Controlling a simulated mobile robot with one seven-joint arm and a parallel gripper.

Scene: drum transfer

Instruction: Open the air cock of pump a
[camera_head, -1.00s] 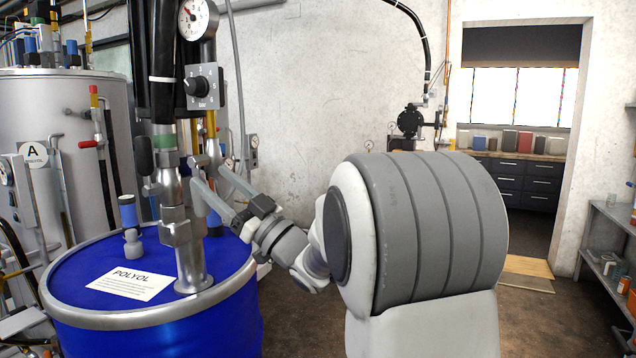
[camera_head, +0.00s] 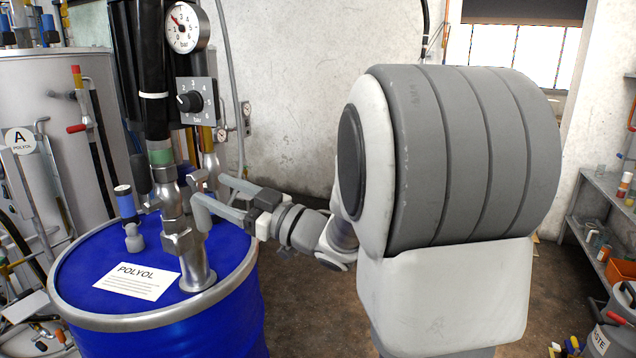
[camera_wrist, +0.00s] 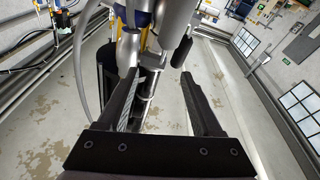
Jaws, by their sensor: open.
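Pump a's metal pipework (camera_head: 183,243) stands upright in the blue drum labelled POLYOL (camera_head: 225,262). My gripper (camera_head: 208,192) is at the right of the pump, with its two fingers apart and pointing left at the fittings. A small metal piece (camera_head: 198,177), perhaps the air cock's lever, sits by the fingertips. The pale finger tips partly cover the pipework. In the wrist view my gripper (camera_wrist: 160,78) is open, with metal pipework (camera_wrist: 150,62) beyond and between the fingers. I cannot tell whether a finger touches anything.
A pressure gauge (camera_head: 183,27) and a regulator box with a black knob (camera_head: 192,101) are above the gripper. A blue-topped fitting (camera_head: 126,205) stands on the drum lid. A grey tank marked A (camera_head: 40,95) is at the left. Shelves (camera_head: 600,215) are at the right.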

